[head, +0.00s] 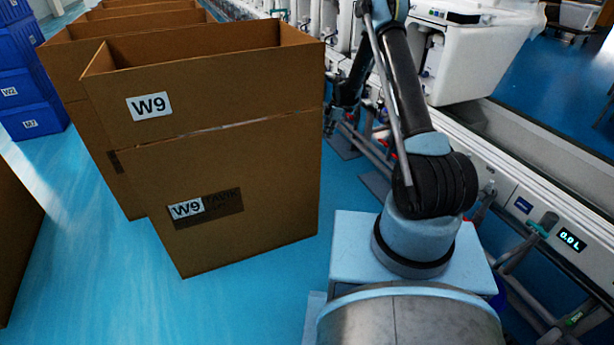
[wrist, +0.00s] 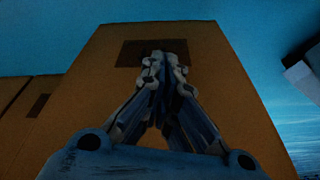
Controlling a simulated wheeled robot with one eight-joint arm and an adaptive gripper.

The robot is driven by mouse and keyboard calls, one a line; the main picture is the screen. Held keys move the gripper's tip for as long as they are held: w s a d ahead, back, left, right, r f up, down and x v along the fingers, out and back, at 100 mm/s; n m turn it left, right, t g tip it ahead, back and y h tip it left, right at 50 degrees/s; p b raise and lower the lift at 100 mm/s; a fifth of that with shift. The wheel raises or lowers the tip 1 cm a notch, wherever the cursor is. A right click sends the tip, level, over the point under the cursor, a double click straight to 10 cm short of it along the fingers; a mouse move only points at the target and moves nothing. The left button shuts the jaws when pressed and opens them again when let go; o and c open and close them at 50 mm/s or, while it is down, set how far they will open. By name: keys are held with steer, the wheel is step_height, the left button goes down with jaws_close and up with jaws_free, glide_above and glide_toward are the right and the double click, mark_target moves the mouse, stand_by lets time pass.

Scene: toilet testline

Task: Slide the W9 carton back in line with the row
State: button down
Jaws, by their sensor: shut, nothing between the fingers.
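The W9 carton (head: 240,165) is a tall brown box, open at the top, with a W9 label high on its near face and another below a horizontal seam. It sticks out to the right of the cartons behind it. My gripper (head: 333,122) is beside its right side in the head view, partly hidden by my arm. In the wrist view my gripper (wrist: 166,55) is shut and empty, its fingertips over a dark patch on a brown carton face (wrist: 225,95). I cannot tell whether they touch it.
More open cartons (head: 75,55) form a row behind. Blue crates (head: 30,95) stand at left, and another brown carton (head: 12,235) is at the left edge. The testline (head: 540,165) with white toilets runs along the right. Blue floor (head: 90,240) is clear left of the W9 carton.

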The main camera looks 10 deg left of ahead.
steer(key=s+a+f+n, duration=0.1)
steer(key=a+f, duration=0.4)
steer(key=f, duration=0.6)
steer(key=s+a+f+n, duration=0.2)
steer(key=a+f, duration=0.2)
steer(key=f, duration=0.8)
steer(key=shift+s+a+f+g, duration=0.2)
steer(key=shift+s+a+g, duration=0.1)
steer(key=shift+a, duration=0.1)
steer(key=shift+d, duration=0.1)
